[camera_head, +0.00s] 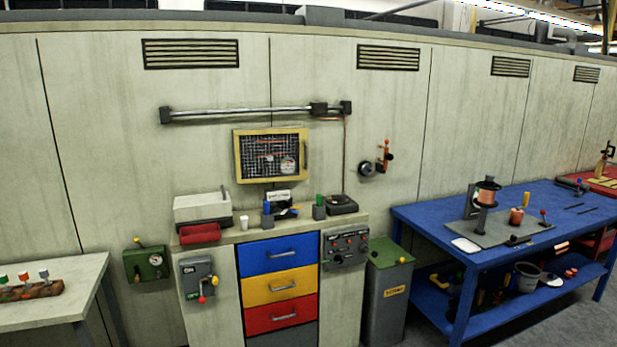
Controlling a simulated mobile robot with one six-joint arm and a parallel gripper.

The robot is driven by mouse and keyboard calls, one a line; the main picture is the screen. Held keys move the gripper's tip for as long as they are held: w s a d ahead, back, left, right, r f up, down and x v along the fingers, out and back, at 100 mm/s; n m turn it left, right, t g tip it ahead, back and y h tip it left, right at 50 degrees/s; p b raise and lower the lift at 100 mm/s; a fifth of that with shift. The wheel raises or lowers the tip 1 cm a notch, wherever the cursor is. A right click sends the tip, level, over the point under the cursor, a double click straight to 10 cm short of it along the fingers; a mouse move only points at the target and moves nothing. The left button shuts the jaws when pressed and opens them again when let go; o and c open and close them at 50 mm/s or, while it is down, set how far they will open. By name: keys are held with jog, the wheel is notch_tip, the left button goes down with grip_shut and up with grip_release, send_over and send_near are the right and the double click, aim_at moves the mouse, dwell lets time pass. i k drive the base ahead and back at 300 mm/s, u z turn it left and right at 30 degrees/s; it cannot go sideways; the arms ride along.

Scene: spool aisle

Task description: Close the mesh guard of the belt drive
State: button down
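The mesh guard (263,153) is a yellow-framed panel of wire mesh on the grey-green wall, above the drawer cabinet. A dark upright handle (305,151) is at its right side. Reddish parts and a pale round part show through the mesh. The frame looks nearly flat to the wall, but I cannot tell whether it is fully shut or a little ajar. The belt drive behind it is mostly hidden by the mesh. My gripper is not in view.
A rail (240,112) runs along the wall above the guard. Below, the cabinet top (240,234) holds a grey box (202,207), a white cup and small tools. A red-handled lever (384,155) is to the right. A blue workbench (420,220) stands farther right.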

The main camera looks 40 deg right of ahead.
aim_at(303, 132)
jog(key=u, duration=0.05)
jog(key=i, duration=1)
jog(key=z, duration=0.05)
